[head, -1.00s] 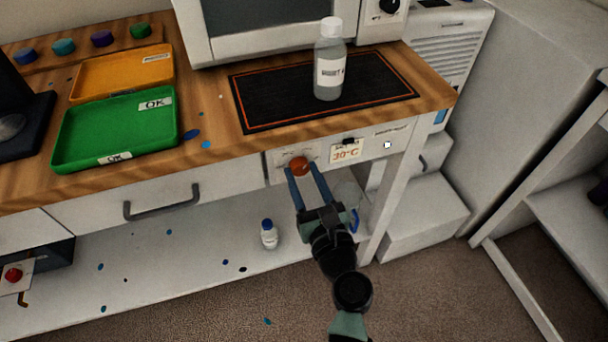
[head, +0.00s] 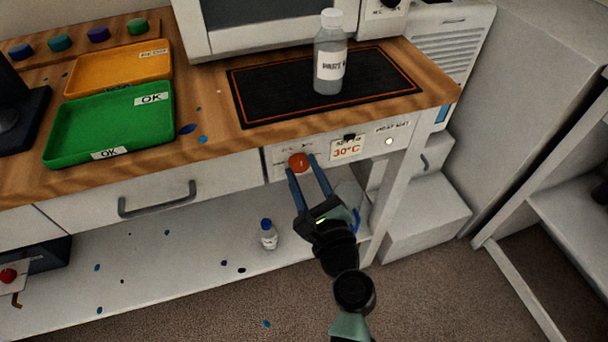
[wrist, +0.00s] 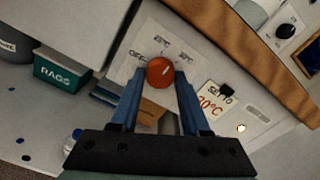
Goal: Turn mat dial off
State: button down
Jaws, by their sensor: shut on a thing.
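The mat dial (head: 299,162) is a round orange-red knob on the white front panel below the bench edge. My gripper (head: 302,166) has its two blue fingers on either side of the knob and is shut on it. In the wrist view the dial (wrist: 160,72) sits between the fingertips, with OFF printed at its left and two temperature marks above and to the right. Its short white line tilts up and right, away from OFF. The black heat mat (head: 275,98) with an orange border lies on the bench above, carrying a clear white-capped bottle (head: 330,60).
A 30°C card (head: 347,149) and a pale lamp (head: 389,141) sit right of the dial. Green (head: 60,140) and orange (head: 90,80) trays lie at left. A small bottle (head: 268,235) stands on the lower shelf. A table leg (head: 395,190) is right of my arm.

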jog(key=n+b, duration=0.2)
jog(key=n, duration=0.2)
jog(key=shift+n, duration=0.3)
jog(key=n+b, duration=0.2)
jog(key=n, duration=0.2)
jog(key=shift+n, duration=0.4)
jog(key=n+b, duration=0.3)
jog(key=n, duration=0.1)
jog(key=shift+r+n+b, duration=0.1)
jog(key=shift+n+b, duration=1.2)
jog(key=shift+n, duration=1.1)
jog(key=shift+c, duration=1.9)
grip_release()
